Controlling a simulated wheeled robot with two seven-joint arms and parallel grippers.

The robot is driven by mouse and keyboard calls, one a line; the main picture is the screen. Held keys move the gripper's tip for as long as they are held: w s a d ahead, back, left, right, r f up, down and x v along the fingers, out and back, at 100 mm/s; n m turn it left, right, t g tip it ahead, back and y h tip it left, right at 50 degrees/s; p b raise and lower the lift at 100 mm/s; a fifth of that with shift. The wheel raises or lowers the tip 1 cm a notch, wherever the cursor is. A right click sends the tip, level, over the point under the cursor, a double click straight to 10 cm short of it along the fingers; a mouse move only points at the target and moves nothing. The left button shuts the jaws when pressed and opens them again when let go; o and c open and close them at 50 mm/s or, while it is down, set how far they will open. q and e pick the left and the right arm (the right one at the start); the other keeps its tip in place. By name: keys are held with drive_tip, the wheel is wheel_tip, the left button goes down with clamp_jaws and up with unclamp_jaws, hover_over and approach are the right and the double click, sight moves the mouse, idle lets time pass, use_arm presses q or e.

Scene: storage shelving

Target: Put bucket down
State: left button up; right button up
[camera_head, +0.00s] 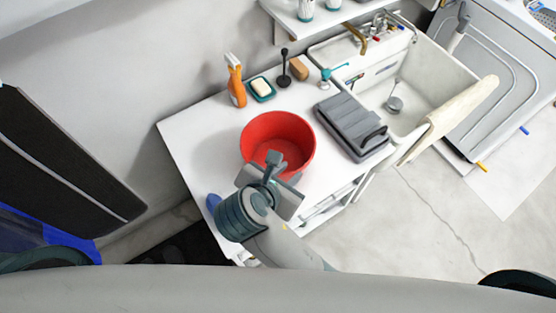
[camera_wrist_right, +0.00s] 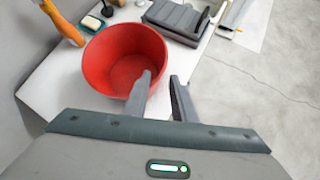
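A red bucket (camera_head: 262,128) stands upright on the white tabletop (camera_head: 200,140), and it looks empty. It also shows in the right wrist view (camera_wrist_right: 108,62). My right gripper (camera_head: 273,168) is at the bucket's near side. In the right wrist view its two fingers (camera_wrist_right: 162,88) are apart, with a clear gap between them. The left finger overlaps the bucket's near rim and wall; the right finger is outside it. I cannot tell whether either finger touches the bucket. My left gripper is not in view.
An orange spray bottle (camera_head: 236,82), a soap dish (camera_head: 261,91), a dark stopper-like tool (camera_head: 284,76) and a brush (camera_head: 299,68) stand behind the bucket. A sink (camera_head: 425,85) adjoins the table. The tabletop's left part is clear.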

sight(305, 162)
drive_tip(key=p+x, duration=0.2)
drive_tip(key=x, duration=0.9)
drive_tip(key=shift+w+d+f, duration=0.1)
drive_tip(key=shift+w+d, duration=0.05)
drive_tip(key=shift+w+d+f+p, duration=0.25)
drive_tip(key=shift+w+f+p, duration=0.1)
drive_tip(key=shift+p, duration=0.2)
drive_tip(key=p+x, duration=0.1)
drive_tip(key=x, duration=0.2)
drive_tip(key=shift+s, duration=0.15)
drive_tip(key=shift+w+d+f, duration=0.2)
drive_tip(key=shift+w+f, duration=0.15)
drive_tip(key=shift+f, duration=0.15)
clamp_jaws()
